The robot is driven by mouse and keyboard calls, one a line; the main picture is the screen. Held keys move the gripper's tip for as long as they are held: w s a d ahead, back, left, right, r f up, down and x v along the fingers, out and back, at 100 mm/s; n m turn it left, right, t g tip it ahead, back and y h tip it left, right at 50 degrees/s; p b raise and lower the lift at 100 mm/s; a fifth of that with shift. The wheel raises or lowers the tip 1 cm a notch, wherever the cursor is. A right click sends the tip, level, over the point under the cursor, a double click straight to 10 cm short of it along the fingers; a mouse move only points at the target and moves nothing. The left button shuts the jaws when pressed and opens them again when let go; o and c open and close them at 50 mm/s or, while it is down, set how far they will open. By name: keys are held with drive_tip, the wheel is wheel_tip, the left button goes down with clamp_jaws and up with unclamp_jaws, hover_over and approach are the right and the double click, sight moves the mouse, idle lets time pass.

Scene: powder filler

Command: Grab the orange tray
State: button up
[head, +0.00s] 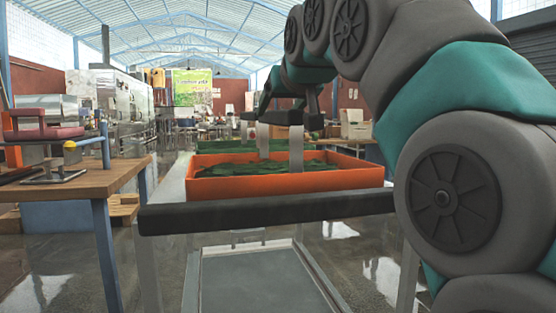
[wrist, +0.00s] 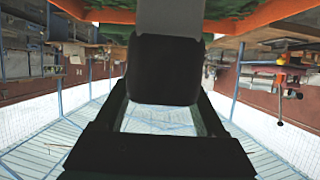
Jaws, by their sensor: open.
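The orange tray (head: 290,183) sits on top of a metal cart in the middle of the head view, with dark green leafy material (head: 228,170) inside. My gripper (head: 280,163) is open and points down over the tray. Its pale fingers overlap the inside of the tray in the picture; whether they touch it or the leaves I cannot tell. In the wrist view, the orange tray (wrist: 268,18) shows at the top edge, behind one finger of my gripper (wrist: 168,50). The far finger and most of the tray are hidden there.
The cart's black handle bar (head: 265,211) crosses in front of the tray. A wooden table (head: 75,185) with a metal device stands at the left. More green material (head: 215,147) lies behind the tray. Open wet floor lies around the cart.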

drive_tip(key=x, duration=0.3)
drive_tip(key=shift+w+f, duration=0.15)
drive_tip(key=shift+w, duration=0.25)
drive_tip(key=shift+c, duration=0.3)
clamp_jaws()
idle(0.7)
